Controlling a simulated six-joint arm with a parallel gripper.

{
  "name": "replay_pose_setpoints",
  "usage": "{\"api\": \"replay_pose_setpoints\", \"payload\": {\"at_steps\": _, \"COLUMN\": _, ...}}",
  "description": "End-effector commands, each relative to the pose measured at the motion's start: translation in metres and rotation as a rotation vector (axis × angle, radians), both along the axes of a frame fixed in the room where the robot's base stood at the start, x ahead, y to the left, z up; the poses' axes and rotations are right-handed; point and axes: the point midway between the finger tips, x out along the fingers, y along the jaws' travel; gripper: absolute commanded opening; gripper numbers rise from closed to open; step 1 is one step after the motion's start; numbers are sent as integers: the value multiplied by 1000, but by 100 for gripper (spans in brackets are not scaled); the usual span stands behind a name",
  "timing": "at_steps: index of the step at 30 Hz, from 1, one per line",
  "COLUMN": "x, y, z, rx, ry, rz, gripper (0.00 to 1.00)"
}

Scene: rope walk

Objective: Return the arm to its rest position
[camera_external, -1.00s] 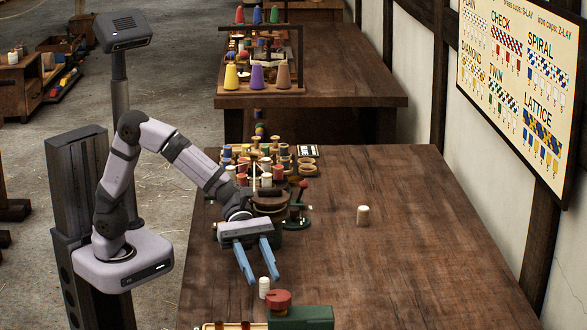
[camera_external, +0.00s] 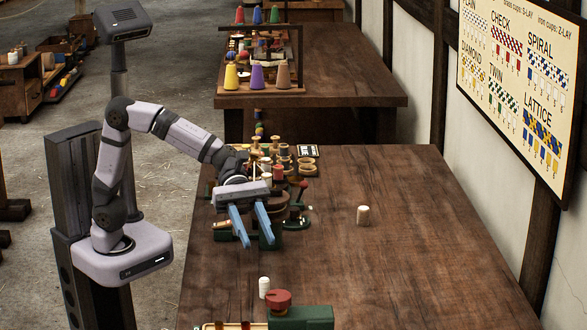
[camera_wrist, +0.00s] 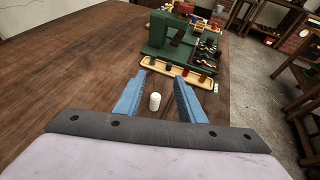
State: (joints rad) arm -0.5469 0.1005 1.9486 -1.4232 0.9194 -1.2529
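My gripper (camera_external: 256,242) is open, its two blue fingers spread apart with nothing between them. It hangs above the left part of the wooden table (camera_external: 400,270), in front of the green machine with the bobbins. In the wrist view my gripper (camera_wrist: 155,100) also shows open. A white cylinder (camera_external: 264,287) stands upright on the table, in front of and apart from the fingers. In the wrist view the white cylinder (camera_wrist: 155,102) appears between the fingers, but lower, on the table.
A second white cylinder (camera_external: 363,215) stands at the table's middle. A green block with a red knob (camera_external: 279,299) is at the near edge. Several bobbins (camera_external: 284,160) crowd the table's far left. The table's right side is clear.

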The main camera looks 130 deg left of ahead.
Motion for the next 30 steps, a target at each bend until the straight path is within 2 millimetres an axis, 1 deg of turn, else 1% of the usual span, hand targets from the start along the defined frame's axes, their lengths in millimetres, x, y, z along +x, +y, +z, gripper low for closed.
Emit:
{"api": "replay_pose_setpoints", "payload": {"at_steps": 5, "x": 0, "y": 0, "z": 0, "rx": 0, "ry": 0, "rz": 0, "gripper": 36}}
{"api": "replay_pose_setpoints", "payload": {"at_steps": 8, "x": -3, "y": -5, "z": 0, "rx": 24, "ry": 6, "rz": -20, "gripper": 36}}
{"api": "replay_pose_setpoints", "payload": {"at_steps": 11, "x": -11, "y": -18, "z": -2, "rx": 98, "ry": 23, "rz": -79, "gripper": 36}}
{"api": "replay_pose_setpoints", "payload": {"at_steps": 14, "x": -27, "y": -39, "z": -6, "rx": 228, "ry": 46, "rz": -192, "gripper": 36}}
{"api": "replay_pose_setpoints", "payload": {"at_steps": 17, "x": -54, "y": -63, "z": -14, "rx": 406, "ry": 68, "rz": -364, "gripper": 36}}
{"api": "replay_pose_setpoints", "payload": {"at_steps": 19, "x": -78, "y": -79, "z": -19, "rx": 549, "ry": 73, "rz": -517, "gripper": 36}}
{"api": "replay_pose_setpoints", "payload": {"at_steps": 22, "x": -117, "y": -96, "z": -25, "rx": 754, "ry": 65, "rz": -764, "gripper": 36}}
{"api": "replay_pose_setpoints", "payload": {"at_steps": 24, "x": -145, "y": -103, "z": -26, "rx": 890, "ry": 45, "rz": -949, "gripper": 36}}
{"api": "replay_pose_setpoints", "payload": {"at_steps": 26, "x": -168, "y": -106, "z": -26, "rx": 1000, "ry": 19, "rz": -1115, "gripper": 36}}
{"api": "replay_pose_setpoints", "payload": {"at_steps": 27, "x": -183, "y": -107, "z": -25, "rx": 1070, "ry": -4, "rz": -1228, "gripper": 36}}
{"api": "replay_pose_setpoints", "payload": {"at_steps": 30, "x": -218, "y": -104, "z": -21, "rx": 1223, "ry": -73, "rz": -1507, "gripper": 36}}
